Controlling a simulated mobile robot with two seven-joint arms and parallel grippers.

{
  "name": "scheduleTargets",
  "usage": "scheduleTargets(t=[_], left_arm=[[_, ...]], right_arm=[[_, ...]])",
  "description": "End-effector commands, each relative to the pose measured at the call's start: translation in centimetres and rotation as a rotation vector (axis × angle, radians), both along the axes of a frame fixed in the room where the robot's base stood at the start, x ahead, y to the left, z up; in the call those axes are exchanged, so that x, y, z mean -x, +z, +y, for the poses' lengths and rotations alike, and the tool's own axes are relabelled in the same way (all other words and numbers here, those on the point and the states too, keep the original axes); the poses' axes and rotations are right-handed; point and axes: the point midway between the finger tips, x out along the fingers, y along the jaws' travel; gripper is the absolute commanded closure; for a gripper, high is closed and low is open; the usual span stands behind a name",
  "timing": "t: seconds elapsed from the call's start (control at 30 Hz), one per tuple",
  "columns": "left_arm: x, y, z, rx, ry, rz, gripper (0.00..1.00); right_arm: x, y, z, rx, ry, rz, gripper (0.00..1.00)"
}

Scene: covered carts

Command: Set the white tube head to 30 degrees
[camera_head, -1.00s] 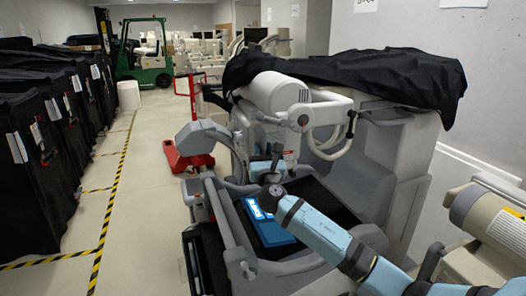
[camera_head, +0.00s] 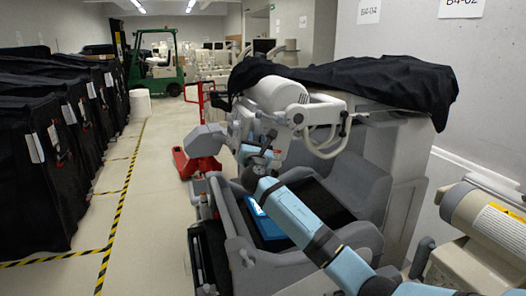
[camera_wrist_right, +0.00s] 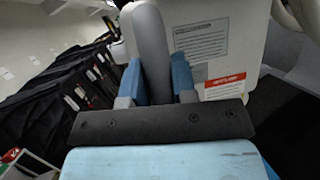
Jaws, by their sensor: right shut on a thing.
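The white tube head (camera_head: 278,94) is a rounded white cylinder on the cart's upper arm, partly under a black cover. My right gripper (camera_head: 258,150) reaches in from the lower right and is in front of and below the tube head. In the right wrist view, its two blue fingers (camera_wrist_right: 158,78) are shut on a grey rounded bar (camera_wrist_right: 150,40) that runs up between them. My left gripper is not in view.
The grey cart (camera_head: 405,180) has a black cover (camera_head: 370,82) on top and a blue flat item (camera_head: 262,222) in its tray. Another beige machine (camera_head: 485,215) stands at the lower right. Black covered carts (camera_head: 40,170) line the left.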

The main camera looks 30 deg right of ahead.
Motion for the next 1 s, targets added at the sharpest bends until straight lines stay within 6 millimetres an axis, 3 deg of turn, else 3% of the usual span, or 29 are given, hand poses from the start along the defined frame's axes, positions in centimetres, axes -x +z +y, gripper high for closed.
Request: scheduleTargets(t=[0.4,1.0], left_arm=[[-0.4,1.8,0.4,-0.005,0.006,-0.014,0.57],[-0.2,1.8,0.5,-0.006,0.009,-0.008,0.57]], right_arm=[[-1.1,2.9,1.2,-0.193,0.005,-0.054,1.0],[-1.2,3.4,1.3,-0.239,0.002,-0.066,1.0]])
